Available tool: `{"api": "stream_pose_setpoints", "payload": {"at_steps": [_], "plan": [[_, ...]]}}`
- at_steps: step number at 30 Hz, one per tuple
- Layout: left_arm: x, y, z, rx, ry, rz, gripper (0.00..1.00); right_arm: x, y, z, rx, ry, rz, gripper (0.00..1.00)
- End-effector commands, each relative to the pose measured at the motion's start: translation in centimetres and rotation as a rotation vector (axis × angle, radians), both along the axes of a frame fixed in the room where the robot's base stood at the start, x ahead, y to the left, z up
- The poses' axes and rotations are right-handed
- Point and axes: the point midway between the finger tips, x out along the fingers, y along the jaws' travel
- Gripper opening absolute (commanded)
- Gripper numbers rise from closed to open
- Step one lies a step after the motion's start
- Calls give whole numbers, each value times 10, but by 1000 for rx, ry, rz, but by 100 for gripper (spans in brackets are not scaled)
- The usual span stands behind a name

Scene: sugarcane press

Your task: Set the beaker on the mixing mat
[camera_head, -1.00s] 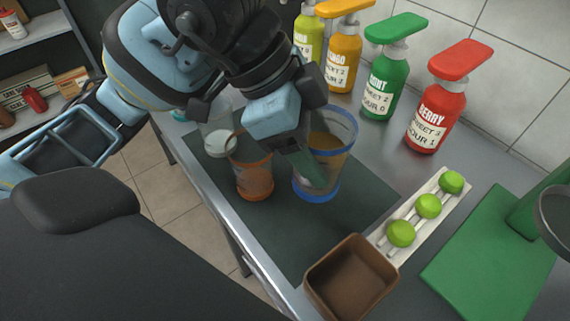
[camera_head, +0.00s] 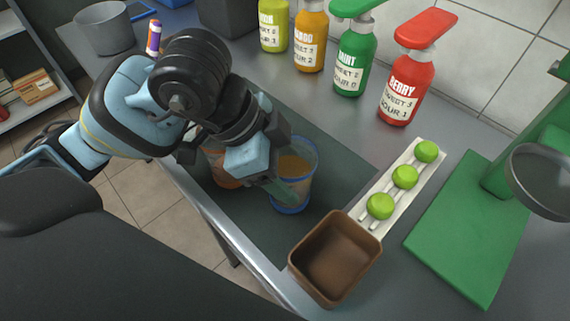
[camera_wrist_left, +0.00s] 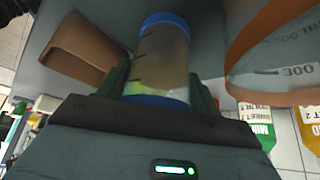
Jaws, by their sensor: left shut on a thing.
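A clear beaker with a blue rim and blue base (camera_head: 304,163) holds some brownish liquid. My left gripper (camera_head: 284,190) is shut on it, with its fingers low on the sides. The beaker stands roughly upright over the dark mixing mat (camera_head: 262,232); I cannot tell whether its base touches. In the left wrist view the beaker (camera_wrist_left: 162,62) shows between the two fingers. An orange-tinted beaker (camera_head: 218,168) is just left of it, partly hidden behind my left gripper; in the left wrist view it shows at the upper right (camera_wrist_left: 275,60). My right gripper is not in view.
A brown box (camera_head: 335,262) stands at the mat's front right. A white tray (camera_head: 408,178) with green limes is beyond it, then a green board (camera_head: 462,235). Several pump bottles, including a red one (camera_head: 405,92), line the back. Bare mat lies in front of the beaker.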

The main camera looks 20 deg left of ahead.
Motion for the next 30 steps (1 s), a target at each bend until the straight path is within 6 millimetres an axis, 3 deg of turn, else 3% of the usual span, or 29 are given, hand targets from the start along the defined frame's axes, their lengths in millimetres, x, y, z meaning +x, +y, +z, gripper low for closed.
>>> {"api": "stream_pose_setpoints", "payload": {"at_steps": [13, 14, 18, 30], "plan": [[0, 0, -5, -1, -2, 0, 29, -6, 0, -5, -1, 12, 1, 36], [0, 0, -5, -1, -1, -1, 67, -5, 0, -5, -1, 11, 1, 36], [0, 0, -4, 0, -2, 0, 85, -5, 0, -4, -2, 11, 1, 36], [0, 0, 0, -1, -2, 0, 86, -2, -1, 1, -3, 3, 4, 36]]}}
